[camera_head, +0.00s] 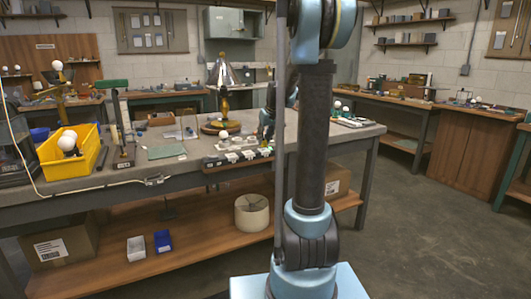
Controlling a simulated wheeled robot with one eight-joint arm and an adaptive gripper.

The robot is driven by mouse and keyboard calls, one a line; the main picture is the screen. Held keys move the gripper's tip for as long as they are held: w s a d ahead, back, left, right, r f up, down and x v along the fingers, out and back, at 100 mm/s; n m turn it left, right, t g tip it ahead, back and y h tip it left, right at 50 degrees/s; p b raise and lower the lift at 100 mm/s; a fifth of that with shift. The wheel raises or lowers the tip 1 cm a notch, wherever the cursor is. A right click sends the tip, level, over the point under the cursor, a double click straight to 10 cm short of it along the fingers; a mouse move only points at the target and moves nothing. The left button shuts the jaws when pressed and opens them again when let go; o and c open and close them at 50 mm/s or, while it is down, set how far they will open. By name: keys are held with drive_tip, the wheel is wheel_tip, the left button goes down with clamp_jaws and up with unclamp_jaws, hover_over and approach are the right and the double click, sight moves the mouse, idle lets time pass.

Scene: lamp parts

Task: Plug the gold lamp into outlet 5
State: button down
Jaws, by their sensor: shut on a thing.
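A gold lamp with a round base (222,126) and a silvery cone-shaped top stands on the workbench, left of my arm. Another brass-coloured lamp (60,104) with a bare white bulb stands at the bench's left end; I cannot tell for sure which one the task means. A row of small white outlets (240,156) lies along the bench's front edge; their numbers are too small to read. My gripper (266,136) is low over the bench, behind and right of the outlets, partly hidden by my arm. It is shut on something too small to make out.
A yellow bin (72,155) with a white bulb sits at the bench's left. A pale cord (95,190) runs along the front edge to a small fitting (156,180). The lower shelf holds a lampshade (252,213), two small trays and cardboard boxes. The floor at right is clear.

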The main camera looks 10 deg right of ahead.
drive_tip(key=shift+f, duration=0.85)
idle(1.7)
drive_tip(key=c, duration=1.2)
unclamp_jaws()
drive_tip(key=v, duration=1.1)
drive_tip(key=s+f+m+g, duration=0.1)
drive_tip(key=s+f, duration=0.6)
drive_tip(key=s, duration=0.6)
drive_tip(key=s+f+m+g+h, duration=0.1)
drive_tip(key=s+f, duration=0.6)
drive_tip(key=s, duration=0.6)
drive_tip(key=s+f+m+h, duration=0.1)
drive_tip(key=s+f, duration=0.6)
drive_tip(key=s, duration=0.6)
drive_tip(key=shift+s+a+f+g, duration=0.1)
drive_tip(key=shift+a+f+g, duration=0.2)
drive_tip(key=shift+a+g, duration=0.1)
